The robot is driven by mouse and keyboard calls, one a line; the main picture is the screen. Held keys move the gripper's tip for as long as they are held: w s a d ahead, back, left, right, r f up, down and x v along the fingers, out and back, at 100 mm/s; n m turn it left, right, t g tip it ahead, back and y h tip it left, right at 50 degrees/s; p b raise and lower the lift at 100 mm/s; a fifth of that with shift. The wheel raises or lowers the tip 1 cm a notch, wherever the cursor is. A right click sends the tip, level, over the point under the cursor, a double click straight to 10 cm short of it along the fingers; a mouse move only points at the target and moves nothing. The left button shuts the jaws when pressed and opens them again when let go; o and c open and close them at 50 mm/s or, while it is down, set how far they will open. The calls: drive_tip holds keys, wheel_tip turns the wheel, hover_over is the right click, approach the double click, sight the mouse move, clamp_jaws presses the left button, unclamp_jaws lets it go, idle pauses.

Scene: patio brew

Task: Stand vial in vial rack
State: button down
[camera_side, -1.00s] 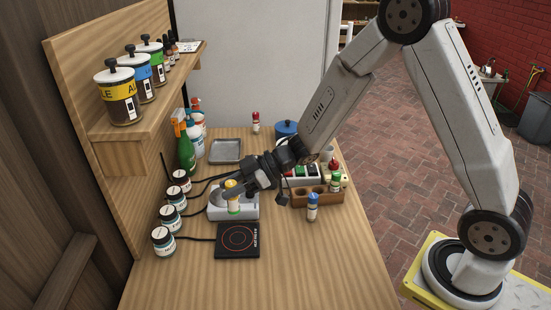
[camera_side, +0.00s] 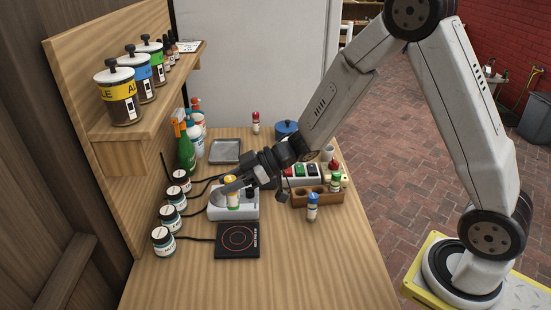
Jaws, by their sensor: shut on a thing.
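My gripper (camera_side: 229,189) is shut on a vial (camera_side: 232,199) with a yellow cap and yellow band. The vial is about upright over the white device, and I cannot tell if its base touches that device. The wooden vial rack (camera_side: 318,199) is to the right of my gripper, with open holes in its top. A green-capped vial (camera_side: 336,184) is at the rack's right end. A blue-capped vial (camera_side: 312,208) stands on the table in front of the rack.
A switch box (camera_side: 301,172) is behind the rack. A red-capped vial (camera_side: 255,122) and a metal tray (camera_side: 225,151) are farther back. The front table is clear.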

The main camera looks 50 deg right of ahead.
drive_tip(key=shift+w+d+r+m+t+h, duration=0.3)
drive_tip(key=shift+w+m+t, duration=0.2)
drive_tip(key=shift+t, duration=0.1)
drive_tip(key=w+d+m+t+h, duration=0.3)
drive_tip(key=d+m+t+h, duration=0.2)
drive_tip(key=d+m+h, duration=0.6)
drive_tip(key=s+d+f+m+g+h, duration=0.3)
drive_tip(key=s+d+m+h, duration=0.6)
drive_tip(key=d, duration=0.4)
drive_tip(key=shift+s+d+g+h, duration=0.4)
drive_tip(key=shift+s+g, duration=0.35)
drive_tip(key=shift+g, duration=0.05)
drive_tip(key=shift+f, duration=0.15)
drive_tip(key=shift+f, duration=2.1)
